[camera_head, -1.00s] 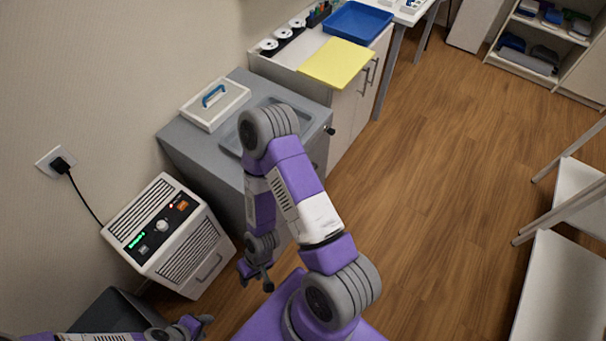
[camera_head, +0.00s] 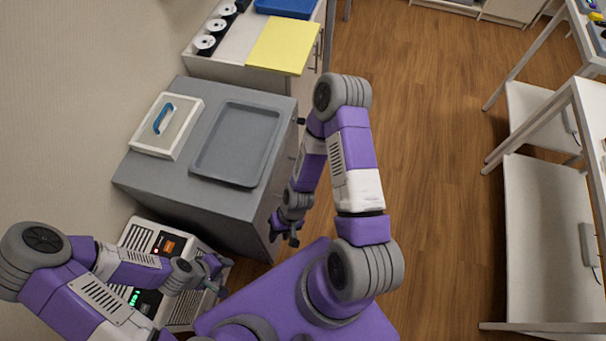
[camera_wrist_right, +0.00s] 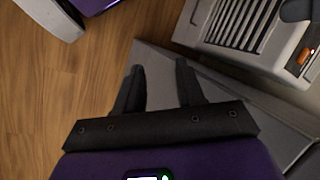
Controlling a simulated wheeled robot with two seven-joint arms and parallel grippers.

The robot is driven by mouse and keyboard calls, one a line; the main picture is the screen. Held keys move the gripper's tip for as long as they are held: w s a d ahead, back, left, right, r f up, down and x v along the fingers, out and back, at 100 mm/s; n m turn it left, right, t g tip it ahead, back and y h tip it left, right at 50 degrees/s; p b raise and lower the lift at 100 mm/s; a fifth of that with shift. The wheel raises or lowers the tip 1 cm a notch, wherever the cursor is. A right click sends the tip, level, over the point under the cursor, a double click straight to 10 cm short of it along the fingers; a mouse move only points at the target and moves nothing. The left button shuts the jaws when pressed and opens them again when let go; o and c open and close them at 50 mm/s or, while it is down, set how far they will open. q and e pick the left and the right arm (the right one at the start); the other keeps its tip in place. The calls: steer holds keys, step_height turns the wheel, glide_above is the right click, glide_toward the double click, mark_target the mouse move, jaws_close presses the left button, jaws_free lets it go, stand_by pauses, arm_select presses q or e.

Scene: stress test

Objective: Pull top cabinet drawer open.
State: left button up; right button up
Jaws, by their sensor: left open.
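A grey cabinet (camera_head: 145,178) stands by the wall in the head view. A dark knob (camera_head: 300,121) sticks out at its right side near the top; the front face is mostly hidden by my right arm, so I cannot make out a drawer's outline. My right gripper (camera_head: 288,234) is low beside the cabinet's near right corner, below the knob and apart from it. In the right wrist view its fingers (camera_wrist_right: 160,85) are apart with nothing between them. My left gripper (camera_head: 218,274) is open and empty above the white vented unit's right side.
A grey tray (camera_head: 238,143) and a white lidded box (camera_head: 168,125) with a blue handle lie on the cabinet. The white vented unit (camera_head: 140,236) stands at the near left. A white cabinet (camera_head: 235,73) with a yellow board (camera_head: 283,45) is beyond. Floor to the right is clear up to white tables (camera_head: 545,240).

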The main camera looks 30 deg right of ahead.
steer(key=w+d+f+m+t+y, duration=0.1)
steer(key=w+d+m+t+y, duration=0.2)
steer(key=w+d+t, duration=0.5)
steer(key=w+d+f+m+t+y, duration=0.2)
steer(key=d+m+t+y, duration=0.15)
steer(key=d, duration=0.85)
steer(key=w+a+f+h+b, duration=0.1)
steer(key=w+a+b, duration=0.1)
steer(key=w+a, duration=0.2)
steer(key=shift+w+a+t, duration=0.35)
steer(key=shift+w+t, duration=0.1)
steer(key=shift+w, duration=0.15)
jaws_close()
